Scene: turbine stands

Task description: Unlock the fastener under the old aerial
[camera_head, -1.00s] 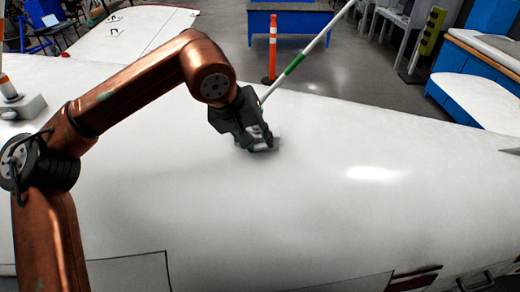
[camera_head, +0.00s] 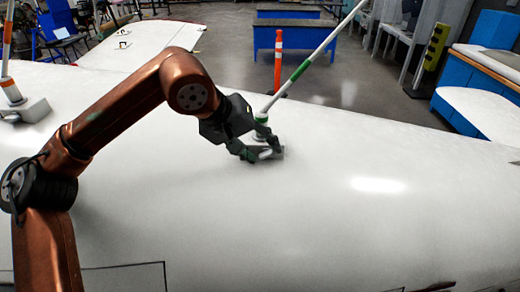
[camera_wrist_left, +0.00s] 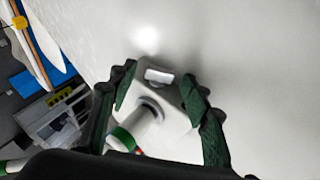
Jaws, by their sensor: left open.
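The aerial (camera_head: 300,72), a tilted white pole with green bands, stands on a light base block (camera_head: 277,153) on the curved white body. In the left wrist view its lower pole (camera_wrist_left: 134,128) enters a round collar on the block (camera_wrist_left: 172,108). A small bright metal fastener (camera_wrist_left: 158,75) sits at the block's far end. My left gripper (camera_head: 262,152) is open, its dark green fingers on either side of the block. In the left wrist view the fingertips (camera_wrist_left: 159,74) flank the fastener; whether they touch the block I cannot tell. My right gripper is not in view.
Another aerial with orange bands (camera_head: 8,82) stands on a grey base (camera_head: 26,110) at the left. The white body (camera_head: 330,220) is clear to the right and front. An orange post (camera_head: 278,62) and blue tables (camera_head: 292,38) stand on the floor behind.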

